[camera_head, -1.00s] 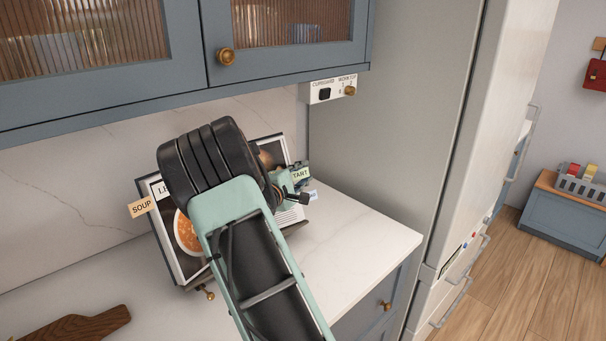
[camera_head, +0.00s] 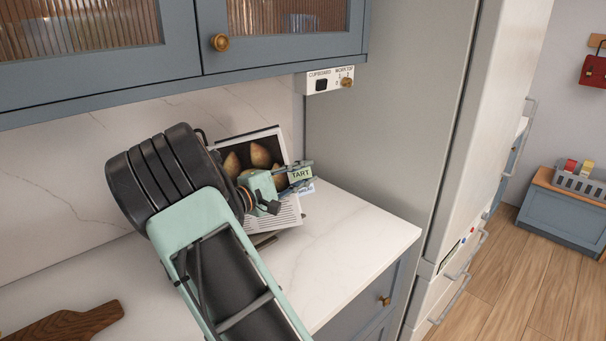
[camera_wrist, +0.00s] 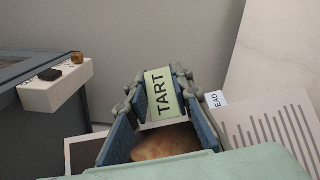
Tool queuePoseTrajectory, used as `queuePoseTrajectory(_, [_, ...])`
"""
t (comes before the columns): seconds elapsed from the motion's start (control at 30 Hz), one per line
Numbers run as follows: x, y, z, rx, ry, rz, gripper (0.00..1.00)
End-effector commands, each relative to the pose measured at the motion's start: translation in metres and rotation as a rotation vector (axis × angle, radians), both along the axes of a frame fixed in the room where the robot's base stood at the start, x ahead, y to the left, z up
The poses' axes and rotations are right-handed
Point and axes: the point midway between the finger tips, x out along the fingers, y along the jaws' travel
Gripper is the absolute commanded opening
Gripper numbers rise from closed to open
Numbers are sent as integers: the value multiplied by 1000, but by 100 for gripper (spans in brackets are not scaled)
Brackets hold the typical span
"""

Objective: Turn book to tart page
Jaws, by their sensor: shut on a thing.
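The book (camera_head: 289,214) stands open and tilted back on the worktop, against the marble wall. Its visible page shows a photo of pears, and a lined text page lies below it. My gripper (camera_head: 299,174) is at the book's right edge, shut on the green TART tab (camera_head: 300,174). In the wrist view the TART tab (camera_wrist: 161,94) sits between the two fingertips. My arm hides the left part of the book.
A small panel (camera_head: 330,81) with a black switch and a brass knob hangs under the blue cupboard (camera_head: 285,62). A wooden board (camera_head: 65,325) lies at the front left. The worktop (camera_head: 355,232) right of the book is clear.

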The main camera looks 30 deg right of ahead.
Motion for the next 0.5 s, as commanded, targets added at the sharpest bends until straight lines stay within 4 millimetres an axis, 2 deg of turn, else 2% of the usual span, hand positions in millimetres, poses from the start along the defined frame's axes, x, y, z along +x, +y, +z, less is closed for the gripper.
queuePoseTrajectory(0.2, [-30, 25, 6, -56, -14, -157, 7])
queuePoseTrajectory(0.5, [-55, 50, 14, -108, -28, -304, 7])
